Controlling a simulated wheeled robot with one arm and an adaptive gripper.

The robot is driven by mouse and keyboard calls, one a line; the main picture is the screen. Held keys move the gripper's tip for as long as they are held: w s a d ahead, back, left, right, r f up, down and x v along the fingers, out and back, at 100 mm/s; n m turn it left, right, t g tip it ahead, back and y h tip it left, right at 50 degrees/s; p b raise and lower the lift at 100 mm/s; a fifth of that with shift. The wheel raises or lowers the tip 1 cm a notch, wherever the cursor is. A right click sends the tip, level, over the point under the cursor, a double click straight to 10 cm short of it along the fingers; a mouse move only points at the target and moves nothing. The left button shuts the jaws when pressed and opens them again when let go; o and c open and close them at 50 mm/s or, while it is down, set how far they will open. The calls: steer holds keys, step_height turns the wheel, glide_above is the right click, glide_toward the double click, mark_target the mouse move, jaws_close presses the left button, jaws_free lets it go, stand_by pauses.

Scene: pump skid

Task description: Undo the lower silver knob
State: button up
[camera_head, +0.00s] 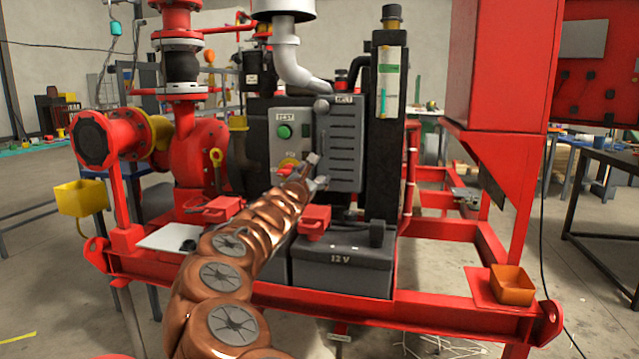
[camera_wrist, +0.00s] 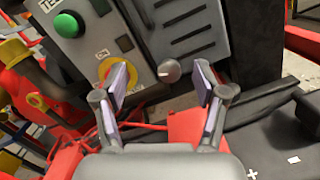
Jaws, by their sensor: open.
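The lower silver knob (camera_wrist: 169,70) is a small round knob with a light pointer mark, at the bottom left corner of the grey slotted cover (camera_wrist: 185,30). In the wrist view it sits between and beyond my open fingers, nearer the right one, with no contact visible. My gripper (camera_wrist: 162,82) is empty. In the head view my gripper (camera_head: 317,171) is in front of the cover's lower left corner (camera_head: 344,150) and hides the lower knob. Another silver knob (camera_head: 321,103) is at the cover's upper left.
A green button (camera_head: 284,131) and a red knob on a yellow ring (camera_head: 287,168) are on the panel left of the cover. The yellow ring (camera_wrist: 118,72) is close to my left finger. Below are a 12 V battery (camera_head: 341,272) and red terminal covers (camera_head: 314,222).

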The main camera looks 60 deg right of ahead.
steer(key=d+f+n, duration=0.1)
steer(key=w+f+n+y, duration=0.1)
steer(key=f, duration=0.1)
steer(key=d+f+n, duration=0.1)
steer(key=f, duration=0.1)
steer(key=shift+w+d+f+t, duration=0.25)
steer(key=shift+d+t, duration=0.05)
steer(key=d+p, duration=0.1)
steer(key=w+d+p, duration=0.1)
steer(key=p, duration=0.1)
steer(key=shift+d+r+y+p, duration=0.15)
steer(key=shift+d+y+p, duration=0.05)
steer(key=shift+y+p, duration=0.1)
steer(key=shift+w+d+f, duration=0.1)
steer(key=shift+d+f, duration=0.1)
steer(key=shift+f, duration=0.05)
steer(key=p+x, duration=0.1)
steer(key=x, duration=0.3)
steer(key=shift+d, duration=0.3)
steer(key=c, duration=1.1)
